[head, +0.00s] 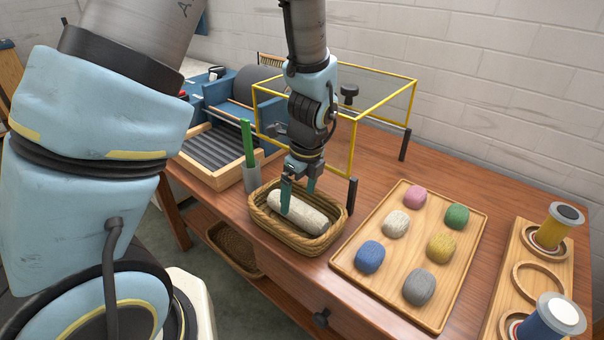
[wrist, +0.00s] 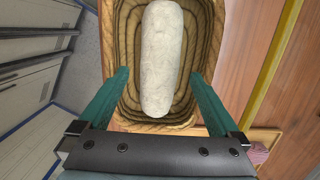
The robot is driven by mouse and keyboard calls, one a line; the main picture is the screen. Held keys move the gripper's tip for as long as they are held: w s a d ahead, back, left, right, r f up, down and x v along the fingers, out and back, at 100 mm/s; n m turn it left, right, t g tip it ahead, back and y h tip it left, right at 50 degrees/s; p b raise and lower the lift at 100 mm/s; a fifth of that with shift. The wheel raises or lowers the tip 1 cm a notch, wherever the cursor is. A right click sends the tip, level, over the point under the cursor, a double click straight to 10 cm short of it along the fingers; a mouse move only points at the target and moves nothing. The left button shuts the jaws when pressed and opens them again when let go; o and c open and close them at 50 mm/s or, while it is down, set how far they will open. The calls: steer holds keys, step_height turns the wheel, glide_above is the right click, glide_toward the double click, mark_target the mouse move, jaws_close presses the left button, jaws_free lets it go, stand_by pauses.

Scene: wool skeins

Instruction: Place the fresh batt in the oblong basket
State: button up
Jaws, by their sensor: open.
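The fresh batt (head: 297,213) is a cream-white roll lying inside the oblong basket (head: 311,245), a woven tan basket near the table's front edge. In the wrist view the batt (wrist: 159,60) lies lengthwise along the basket floor (wrist: 127,75), with basket showing on both sides of it. My gripper (head: 299,192) is over the basket with its two green fingers apart. In the wrist view its fingertips (wrist: 160,75) stand on either side of the batt's near end, with gaps between them and the batt. Nothing is held.
A yellow-edged frame (head: 353,140) stands right behind my gripper. A wooden tray (head: 402,258) with several coloured wool balls lies to the right, and a spool rack (head: 520,290) beyond it. A green stick in a grey cup (head: 251,178) stands close left of the basket, beside a blue carding machine (head: 215,95).

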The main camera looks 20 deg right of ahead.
mark_target(303, 207)
step_height(303, 207, up, 8)
steer(key=s, duration=0.1)
steer(key=w+a+r+n, duration=0.1)
steer(key=a+n, duration=1.2)
steer(key=n, duration=0.1)
steer(key=w+a+r+n+h, duration=0.1)
steer(key=a+n, duration=1.1)
steer(key=n, duration=0.3)
steer(key=shift+w+a+r+b, duration=0.3)
steer(key=shift+a+b, duration=0.05)
steer(key=shift+b, duration=0.05)
